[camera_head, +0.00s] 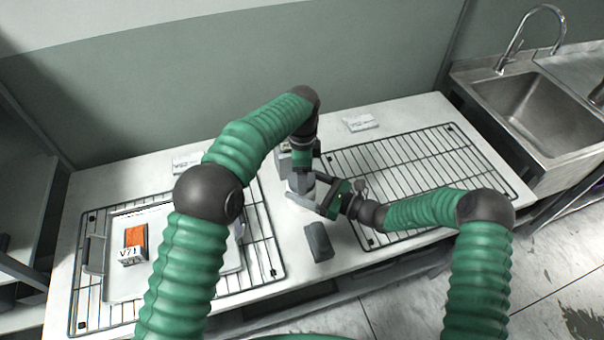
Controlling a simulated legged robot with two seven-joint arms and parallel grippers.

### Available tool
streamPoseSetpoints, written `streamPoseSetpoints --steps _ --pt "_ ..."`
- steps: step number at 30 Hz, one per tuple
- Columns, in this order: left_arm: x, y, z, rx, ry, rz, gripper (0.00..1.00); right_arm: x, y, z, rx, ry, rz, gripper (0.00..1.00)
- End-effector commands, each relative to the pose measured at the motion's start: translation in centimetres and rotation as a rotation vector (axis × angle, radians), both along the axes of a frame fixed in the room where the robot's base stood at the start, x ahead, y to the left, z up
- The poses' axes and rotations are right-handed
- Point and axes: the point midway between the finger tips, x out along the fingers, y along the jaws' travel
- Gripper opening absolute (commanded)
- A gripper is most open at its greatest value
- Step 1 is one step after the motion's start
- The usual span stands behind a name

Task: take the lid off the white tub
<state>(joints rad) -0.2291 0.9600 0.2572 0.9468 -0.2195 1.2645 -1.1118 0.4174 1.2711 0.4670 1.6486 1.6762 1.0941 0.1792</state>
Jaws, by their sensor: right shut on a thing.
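The white tub (302,200) stands at the middle of the white table, small and mostly covered by my grippers. A grey round part (301,181) shows at its top, but I cannot make out the lid's edge clearly. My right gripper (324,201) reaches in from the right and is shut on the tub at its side. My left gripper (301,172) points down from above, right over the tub. Its fingers are too small and covered to tell if they are open or touching the lid.
A dark grey block (319,242) lies in front of the tub. A wire rack (415,170) is at the right; another rack at the left bears a white tray (232,262) with an orange-labelled box (134,244). White cards (360,121) lie at the back. A sink (540,115) is far right.

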Motion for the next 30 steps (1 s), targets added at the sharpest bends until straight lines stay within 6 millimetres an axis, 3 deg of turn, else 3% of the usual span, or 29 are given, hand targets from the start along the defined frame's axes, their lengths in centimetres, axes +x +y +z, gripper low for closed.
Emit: streamPoseSetpoints --steps 12,18,23,30 --pt "0.54 -0.16 0.41 -0.007 -0.009 1.451 0.21 -0.62 0.75 0.07 0.006 0.0 0.02 0.0" --pt "0.51 -0.08 0.47 -0.007 -0.002 2.052 0.21 -0.65 0.77 0.08 0.006 0.0 0.02 0.0" --pt "0.49 0.04 0.51 -0.007 0.0 2.279 0.21 -0.65 0.77 0.09 0.007 0.0 0.02 0.0" --pt "0.14 0.07 0.71 -0.003 0.001 2.279 0.21 -0.63 0.76 0.09 0.006 0.0 0.02 0.0"
